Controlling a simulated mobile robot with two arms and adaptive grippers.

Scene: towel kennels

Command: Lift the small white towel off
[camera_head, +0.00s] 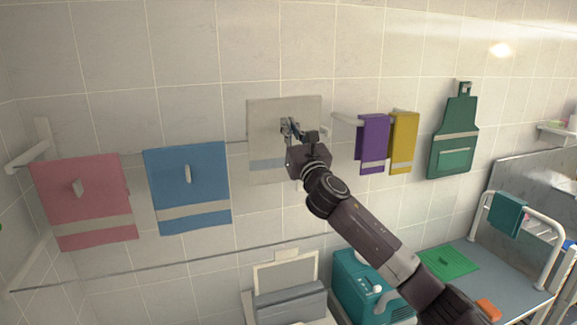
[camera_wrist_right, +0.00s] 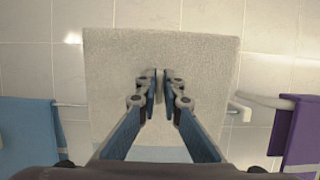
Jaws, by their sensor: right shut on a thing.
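The small white towel (camera_head: 262,112) is against the tiled wall, between the blue towel and the purple towel. A paler blue-grey band crosses its lower part. My right gripper (camera_head: 290,128) is in front of its middle and shut on it. In the right wrist view the towel (camera_wrist_right: 115,70) fills the centre, and the fingertips of my right gripper (camera_wrist_right: 160,88) are close together with a narrow upright fold or tab of cloth between them. Whether the towel touches the rail behind it cannot be told. My left gripper is not in view.
A pink towel (camera_head: 80,205) and a blue towel (camera_head: 188,170) hang to the left. A purple towel (camera_head: 373,140), a yellow towel (camera_head: 403,140) and a green apron (camera_head: 456,135) hang to the right. Below are a teal carrier (camera_head: 350,280) and a table (camera_head: 480,260) with white rails.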

